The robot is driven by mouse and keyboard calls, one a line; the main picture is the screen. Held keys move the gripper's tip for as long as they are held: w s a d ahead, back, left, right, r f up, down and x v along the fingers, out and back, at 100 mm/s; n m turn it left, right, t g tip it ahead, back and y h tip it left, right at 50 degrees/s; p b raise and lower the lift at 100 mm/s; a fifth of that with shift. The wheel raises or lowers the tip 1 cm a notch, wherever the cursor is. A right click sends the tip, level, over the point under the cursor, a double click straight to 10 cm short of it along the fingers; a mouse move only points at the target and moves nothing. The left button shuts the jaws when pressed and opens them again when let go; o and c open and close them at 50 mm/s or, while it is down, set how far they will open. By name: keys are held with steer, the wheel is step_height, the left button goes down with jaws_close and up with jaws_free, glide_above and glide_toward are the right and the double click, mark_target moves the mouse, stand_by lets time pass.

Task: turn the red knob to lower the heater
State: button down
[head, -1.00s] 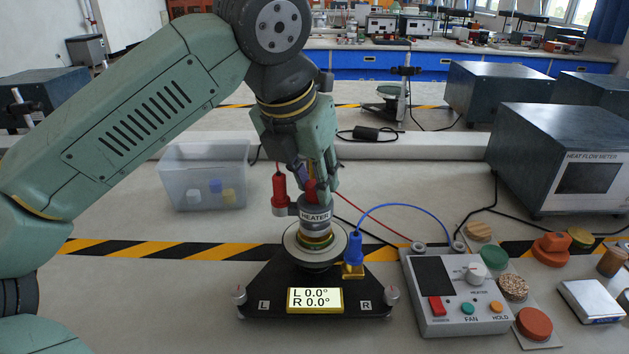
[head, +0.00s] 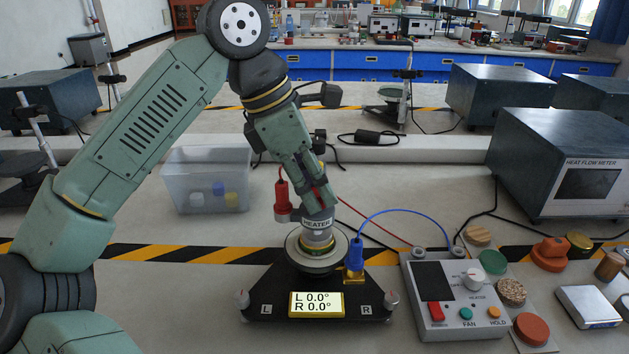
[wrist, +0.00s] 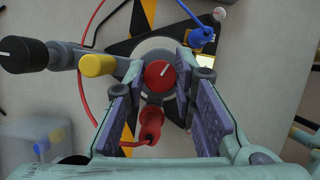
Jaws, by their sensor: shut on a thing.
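The red knob (wrist: 158,75), round with a white pointer line, sits on top of the heater in the wrist view. My gripper (wrist: 160,80) is shut on it, with one finger pad on each side. In the head view my gripper (head: 322,205) comes down at a slant from the upper left, and its fingers mostly hide the knob. The heater (head: 317,224), a grey cylinder with a label, stands over a round disc (head: 304,258) on a black triangular base (head: 268,290). The base's display (head: 316,304) reads L 0.0° and R 0.0°.
A red plug (head: 282,196) stands left of the heater, and a blue plug (head: 356,254) stands right of it; both have cables. A control box (head: 440,275) is at the right. A clear bin (head: 185,185) is behind at the left. Loose discs lie right of the control box.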

steer(key=shift+m, duration=0.6)
steer(key=shift+g, duration=0.3)
steer(key=c, duration=1.3)
jaws_free()
steer(key=shift+c, duration=0.2)
steer(key=v, duration=1.2)
steer(key=shift+d, duration=0.1)
